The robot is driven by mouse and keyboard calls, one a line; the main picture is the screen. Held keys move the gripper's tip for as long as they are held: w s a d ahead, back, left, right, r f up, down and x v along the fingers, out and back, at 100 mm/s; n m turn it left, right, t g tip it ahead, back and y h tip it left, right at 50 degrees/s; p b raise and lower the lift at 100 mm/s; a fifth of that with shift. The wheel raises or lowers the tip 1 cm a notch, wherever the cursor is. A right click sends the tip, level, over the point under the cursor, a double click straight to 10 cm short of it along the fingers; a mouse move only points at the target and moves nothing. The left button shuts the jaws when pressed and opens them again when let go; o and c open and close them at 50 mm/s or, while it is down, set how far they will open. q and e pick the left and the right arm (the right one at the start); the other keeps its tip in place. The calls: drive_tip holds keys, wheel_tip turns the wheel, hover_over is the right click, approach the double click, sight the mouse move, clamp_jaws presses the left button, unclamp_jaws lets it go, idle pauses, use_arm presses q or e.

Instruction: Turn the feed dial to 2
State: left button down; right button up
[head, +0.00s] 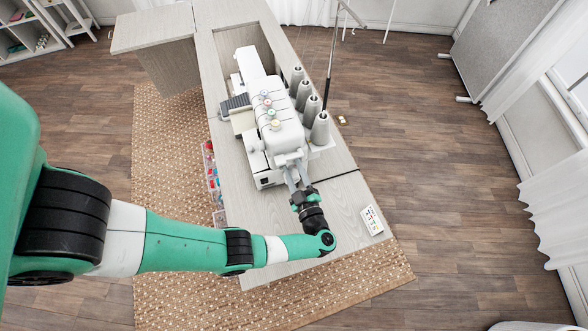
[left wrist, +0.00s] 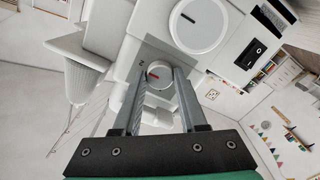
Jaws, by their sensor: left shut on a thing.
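The white sewing machine (head: 272,110) stands on the grey wood-grain cabinet. My left gripper (head: 294,172) is at its near end. A small dark character shows on the grey plate beside the dial, too small to read surely. A larger white dial (left wrist: 199,24) with a black mark sits beside it, clear of the fingers. My right gripper is not in view.
Several grey thread cones (head: 306,97) stand along the machine's right side. A small printed card (head: 372,221) lies on the cabinet top (head: 340,200) at the right. A clear box with colourful items (head: 211,170) is at the cabinet's left side. A black switch (left wrist: 255,52) is near the large dial.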

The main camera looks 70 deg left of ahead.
use_arm(q)
drive_tip(key=shift+c, duration=2.2)
unclamp_jaws()
drive_tip(key=d+b, duration=0.2)
drive_tip(key=d, duration=0.9)
drive_tip(key=shift+s+d, duration=0.15)
drive_tip(key=shift+d, duration=0.15)
